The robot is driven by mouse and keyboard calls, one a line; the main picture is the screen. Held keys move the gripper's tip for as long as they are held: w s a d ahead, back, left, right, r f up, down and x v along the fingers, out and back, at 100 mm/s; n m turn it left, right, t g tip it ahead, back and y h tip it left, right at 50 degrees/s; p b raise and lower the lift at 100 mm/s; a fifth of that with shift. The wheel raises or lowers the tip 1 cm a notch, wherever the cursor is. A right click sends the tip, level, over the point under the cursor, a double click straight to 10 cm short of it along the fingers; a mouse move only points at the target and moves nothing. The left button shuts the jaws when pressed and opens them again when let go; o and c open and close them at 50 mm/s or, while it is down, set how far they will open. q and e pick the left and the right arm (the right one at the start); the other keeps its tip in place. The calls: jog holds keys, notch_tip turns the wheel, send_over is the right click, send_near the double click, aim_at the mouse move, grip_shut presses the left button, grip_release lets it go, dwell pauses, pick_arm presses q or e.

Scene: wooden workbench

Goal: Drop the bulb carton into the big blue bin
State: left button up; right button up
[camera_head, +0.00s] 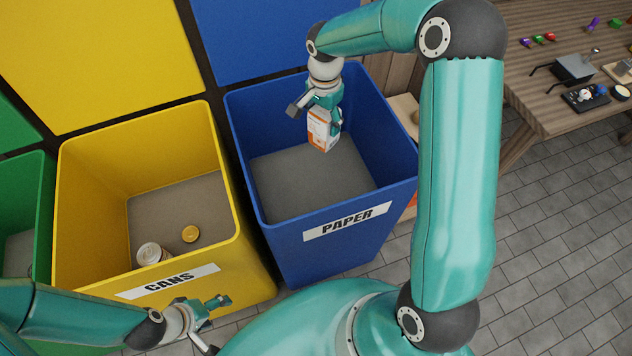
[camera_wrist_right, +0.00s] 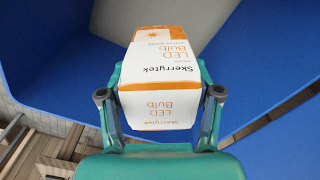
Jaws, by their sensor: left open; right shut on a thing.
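The bulb carton (camera_head: 322,130) is white and orange and hangs over the inside of the big blue bin (camera_head: 308,228), which is labelled PAPER. My right gripper (camera_head: 324,108) is shut on the carton. In the right wrist view the carton (camera_wrist_right: 163,75) sits between both fingers, with "Skerrytek LED Bulb" print on it, and blue bin wall (camera_wrist_right: 60,60) behind it. The grey floor of the blue bin shows below the carton. My left gripper (camera_head: 213,322) is open and empty in front of the yellow bin.
A green bin (camera_head: 42,200) is at the far left. A wooden workbench (camera_head: 550,112) with small items is at the right.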

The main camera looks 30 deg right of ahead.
jog(key=shift+f, duration=0.55)
jog(key=o, duration=1.2)
notch_tip(320, 180, up, 12)
